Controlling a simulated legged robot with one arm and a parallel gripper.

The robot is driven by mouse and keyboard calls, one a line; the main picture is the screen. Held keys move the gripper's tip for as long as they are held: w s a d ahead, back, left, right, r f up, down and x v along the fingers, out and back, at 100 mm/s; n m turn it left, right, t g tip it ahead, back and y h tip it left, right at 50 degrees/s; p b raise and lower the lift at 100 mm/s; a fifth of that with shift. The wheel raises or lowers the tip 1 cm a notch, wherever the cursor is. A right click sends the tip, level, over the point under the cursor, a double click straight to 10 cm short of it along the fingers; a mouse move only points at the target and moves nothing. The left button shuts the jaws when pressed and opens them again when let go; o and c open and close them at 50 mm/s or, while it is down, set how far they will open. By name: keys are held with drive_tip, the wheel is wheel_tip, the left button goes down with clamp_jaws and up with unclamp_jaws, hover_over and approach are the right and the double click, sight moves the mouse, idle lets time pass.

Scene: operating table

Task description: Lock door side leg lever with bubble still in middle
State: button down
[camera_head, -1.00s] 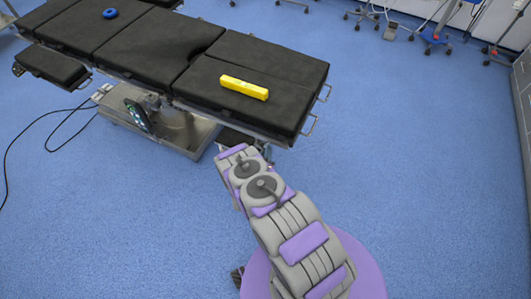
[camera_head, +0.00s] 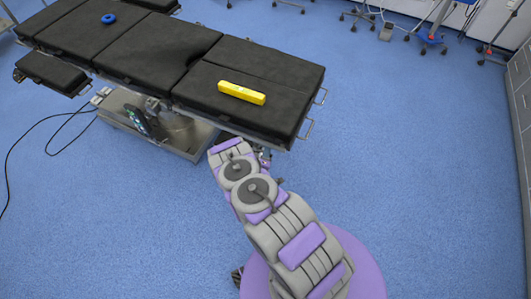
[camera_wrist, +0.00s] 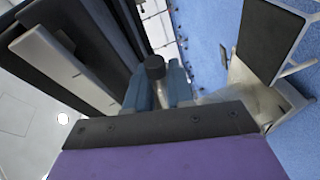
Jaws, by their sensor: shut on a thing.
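The operating table (camera_head: 150,45) has black pads and stands at the upper left in the head view. A yellow spirit level (camera_head: 241,92) lies on its right end pad; its bubble is too small to read. My gripper shows in the wrist view (camera_wrist: 160,95) with blue fingers close on both sides of a lever with a black round end (camera_wrist: 155,67). It is shut on this lever, beneath the table's pads. In the head view my gripper is hidden by my arm and the table edge.
A blue ring (camera_head: 109,18) lies on the far pad. Metal side rails (camera_head: 306,130) stick out at the table's right end. The table base (camera_head: 165,130) stands under the middle, with a black cable (camera_head: 50,140) on the floor at left.

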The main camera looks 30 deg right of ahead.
drive_tip(key=shift+r+n+g+p, duration=0.3)
drive_tip(key=shift+r+n+p, duration=0.15)
drive_tip(key=shift+n, duration=0.25)
drive_tip(key=c, duration=1.1)
unclamp_jaws()
drive_tip(key=shift+a, duration=0.1)
drive_tip(key=shift+f, duration=0.1)
